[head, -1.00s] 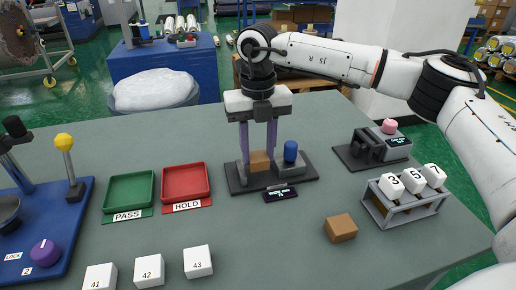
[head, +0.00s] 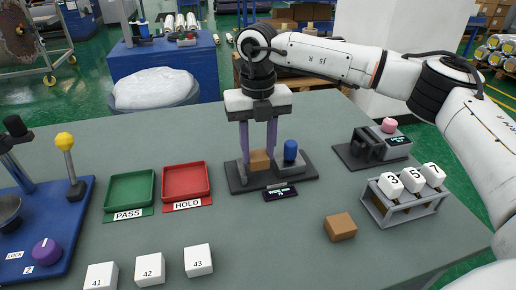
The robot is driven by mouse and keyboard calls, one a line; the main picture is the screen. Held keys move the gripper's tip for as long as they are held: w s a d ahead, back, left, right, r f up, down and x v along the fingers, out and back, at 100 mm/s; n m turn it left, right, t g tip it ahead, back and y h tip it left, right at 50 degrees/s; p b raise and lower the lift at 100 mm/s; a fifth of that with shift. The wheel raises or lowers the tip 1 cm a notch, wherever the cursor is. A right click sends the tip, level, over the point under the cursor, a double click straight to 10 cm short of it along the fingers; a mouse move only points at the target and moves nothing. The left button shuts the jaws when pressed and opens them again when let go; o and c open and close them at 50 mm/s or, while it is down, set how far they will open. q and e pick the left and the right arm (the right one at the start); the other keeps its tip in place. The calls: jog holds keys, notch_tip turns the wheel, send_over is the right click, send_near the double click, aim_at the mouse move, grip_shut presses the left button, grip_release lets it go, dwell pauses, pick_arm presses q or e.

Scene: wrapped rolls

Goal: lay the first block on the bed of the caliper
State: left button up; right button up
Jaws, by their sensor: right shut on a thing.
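The caliper (head: 237,182) stands mid-table, with a dark base, a blue knob (head: 290,150) on its right part and a small display (head: 280,194) in front. My right gripper (head: 259,153) points straight down over its left part. Its two purple fingers are shut on a brown block (head: 260,161), which is at the caliper's bed. I cannot tell whether the block fully rests on the bed. A second brown block (head: 340,227) lies on the table at the front right. My left gripper is not in view.
A green PASS tray (head: 128,208) and a red HOLD tray (head: 186,197) lie left of the caliper. White cubes, including cube 43 (head: 198,260), line the front. A rack (head: 405,210) with numbered white pieces and a black device (head: 362,152) stand at right. A blue panel (head: 75,215) is at left.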

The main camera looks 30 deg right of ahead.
jog(key=shift+f+b, duration=0.4)
jog(key=shift+f, duration=0.2)
jog(key=o, duration=1.1)
